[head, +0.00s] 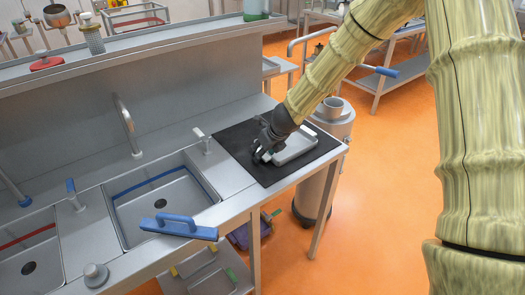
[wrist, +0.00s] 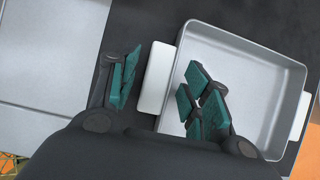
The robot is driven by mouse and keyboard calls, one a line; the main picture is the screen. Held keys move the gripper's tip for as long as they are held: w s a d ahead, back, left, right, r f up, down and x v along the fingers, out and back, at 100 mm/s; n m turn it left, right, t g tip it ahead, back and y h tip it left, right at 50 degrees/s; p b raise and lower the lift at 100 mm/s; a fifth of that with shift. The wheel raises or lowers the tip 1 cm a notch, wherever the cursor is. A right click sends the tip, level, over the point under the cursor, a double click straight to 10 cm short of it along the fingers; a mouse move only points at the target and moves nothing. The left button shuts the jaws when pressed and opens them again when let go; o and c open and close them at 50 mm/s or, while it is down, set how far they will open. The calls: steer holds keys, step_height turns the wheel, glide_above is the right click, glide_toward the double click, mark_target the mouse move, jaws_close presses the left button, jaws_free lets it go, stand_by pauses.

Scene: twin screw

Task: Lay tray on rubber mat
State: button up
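The tray (head: 296,149) is a shallow light-grey pan with white end handles. It lies on the black rubber mat (head: 268,176) at the right end of the metal counter. In the wrist view the tray (wrist: 252,85) shows with its near handle (wrist: 158,78) on the left; the dark mat (wrist: 145,22) shows around it. My gripper (wrist: 163,90) is open, with one teal-padded finger left of the handle and the other fingers over the tray's inside. Gaps show on both sides of the handle. In the head view my gripper (head: 264,152) is at the tray's left end.
A metal cylinder (head: 335,125) stands beyond the counter's right end. Open orange floor (head: 385,190) is to the right.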

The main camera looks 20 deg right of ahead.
steer(key=shift+r, duration=0.1)
steer(key=v, duration=1.2)
steer(key=shift+p, duration=0.45)
